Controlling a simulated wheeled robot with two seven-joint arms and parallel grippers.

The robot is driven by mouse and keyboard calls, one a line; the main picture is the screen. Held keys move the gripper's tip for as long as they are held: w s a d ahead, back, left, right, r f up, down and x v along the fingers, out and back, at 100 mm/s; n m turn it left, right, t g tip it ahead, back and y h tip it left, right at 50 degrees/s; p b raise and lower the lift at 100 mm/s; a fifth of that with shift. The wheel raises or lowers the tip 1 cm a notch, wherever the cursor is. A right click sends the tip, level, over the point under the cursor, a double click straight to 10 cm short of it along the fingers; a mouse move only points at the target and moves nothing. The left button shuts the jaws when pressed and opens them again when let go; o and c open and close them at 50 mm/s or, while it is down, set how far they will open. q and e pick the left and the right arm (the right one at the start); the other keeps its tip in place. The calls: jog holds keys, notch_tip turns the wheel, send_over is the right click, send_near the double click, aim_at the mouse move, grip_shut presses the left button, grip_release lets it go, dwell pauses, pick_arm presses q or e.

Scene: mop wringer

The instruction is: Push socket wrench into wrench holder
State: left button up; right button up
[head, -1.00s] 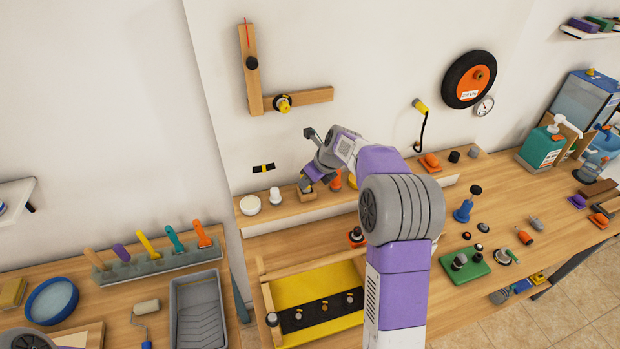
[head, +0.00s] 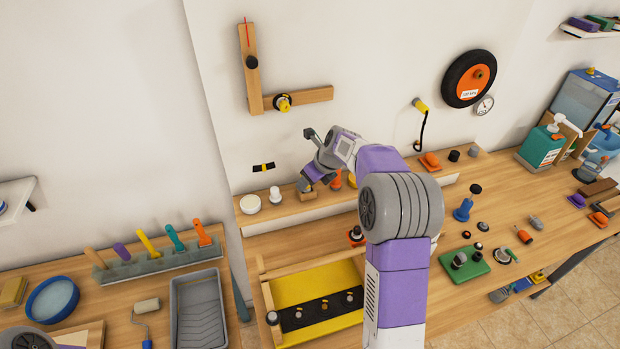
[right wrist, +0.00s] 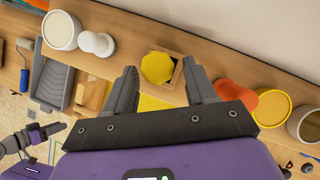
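A yellow eight-sided knob (right wrist: 157,67), which looks like the top of the socket wrench, sits within a square wooden block (right wrist: 178,72), which looks like the wrench holder, in the right wrist view. How deep it sits cannot be told. My right gripper (right wrist: 163,88) is open, one finger on each side of the knob, with gaps visible. In the head view my right gripper (head: 306,183) is over the wooden block (head: 307,195) on the back shelf and hides the knob.
A white bowl (head: 250,204) and a white knobbed piece (head: 275,194) stand left of the block. An orange cone-like piece (head: 336,181) stands close on its right. A yellow tray (head: 303,287) lies below the shelf. The wall is close behind.

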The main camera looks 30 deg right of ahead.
jog(key=shift+o, duration=0.6)
jog(key=v, duration=0.7)
jog(key=shift+s+r+p, duration=0.15)
jog(key=shift+r+p, duration=0.1)
jog(key=shift+p, duration=0.05)
jog(key=shift+f, duration=0.1)
